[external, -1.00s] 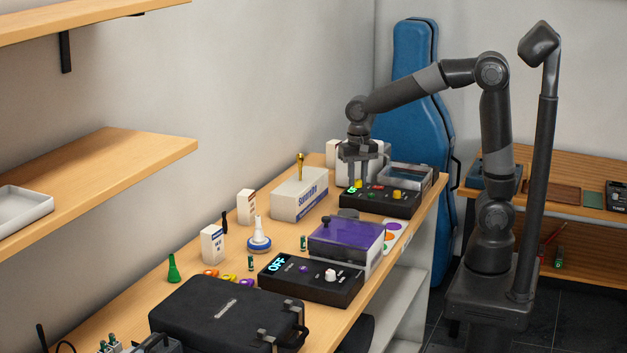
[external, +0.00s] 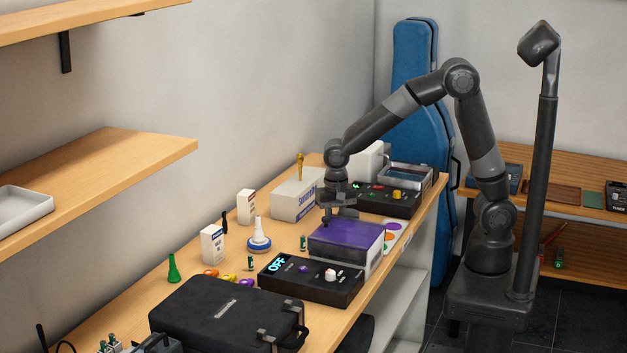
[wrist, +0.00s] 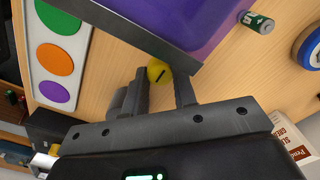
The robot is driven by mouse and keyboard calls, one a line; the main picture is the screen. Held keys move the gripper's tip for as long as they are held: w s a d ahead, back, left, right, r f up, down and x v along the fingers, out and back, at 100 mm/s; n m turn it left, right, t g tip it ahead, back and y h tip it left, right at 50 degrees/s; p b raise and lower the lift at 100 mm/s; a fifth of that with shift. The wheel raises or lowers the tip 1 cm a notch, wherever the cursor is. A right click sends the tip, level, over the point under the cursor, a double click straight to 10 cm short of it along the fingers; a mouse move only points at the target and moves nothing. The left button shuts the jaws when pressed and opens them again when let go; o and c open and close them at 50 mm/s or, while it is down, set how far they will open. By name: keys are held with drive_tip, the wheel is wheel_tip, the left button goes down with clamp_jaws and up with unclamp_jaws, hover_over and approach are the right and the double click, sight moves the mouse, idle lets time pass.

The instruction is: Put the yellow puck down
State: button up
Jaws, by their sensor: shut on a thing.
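The yellow puck (wrist: 158,71) shows between my fingertips in the wrist view, with a dark mark on its face. My gripper (wrist: 160,80) is shut on it. Wood tabletop shows around the puck, close to the edge of the purple-topped box (wrist: 190,20). In the external view my gripper (external: 338,212) is low at the back left corner of the purple-topped box (external: 346,236). The puck is hidden there. I cannot tell whether the puck touches the table.
A white card with green, orange and purple dots (wrist: 30,75) lies beside the box. A black device with coloured knobs (external: 380,200) is behind my gripper, a white carton (external: 292,205) to its left. A black OFF device (external: 312,281) is in front. A small battery (wrist: 257,22) stands nearby.

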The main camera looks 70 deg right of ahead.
drive_tip(key=shift+f, duration=1.5)
drive_tip(key=shift+f, duration=0.1)
drive_tip(key=o, duration=1)
drive_tip(key=shift+c, duration=0.2)
